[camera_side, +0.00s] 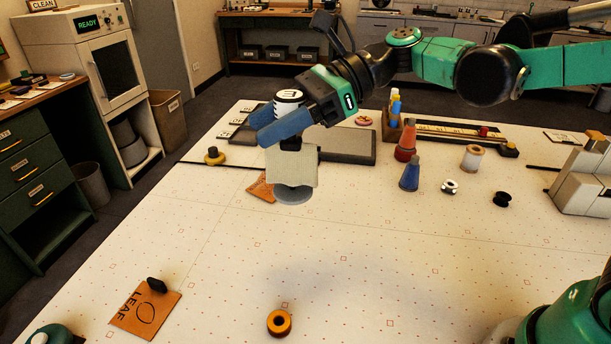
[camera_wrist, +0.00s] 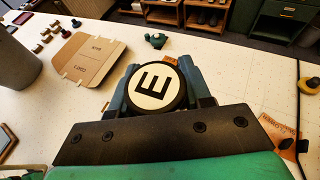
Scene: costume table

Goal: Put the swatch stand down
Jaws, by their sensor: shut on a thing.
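The swatch stand (camera_side: 294,170) hangs below my gripper (camera_side: 264,124) in the side view. It has a round white cap with a dark letter, a black neck, a pale cloth-like block and a round grey base. My gripper's blue fingers are shut around its upper part, just below the cap. The stand looks upright. Its base appears over the middle-left of the pale table (camera_side: 225,270); I cannot tell for certain whether it touches. In the wrist view the cap (camera_wrist: 154,87), marked E, sits between my fingers and hides the rest of the stand.
A rust card (camera_side: 261,189) lies just behind the stand, and a grey slab (camera_side: 345,147) farther back. A blue cone (camera_side: 410,174) and red cone (camera_side: 405,142) stand to the right. A LEAF card (camera_side: 145,312) and orange ring (camera_side: 279,322) lie in front. The table between is clear.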

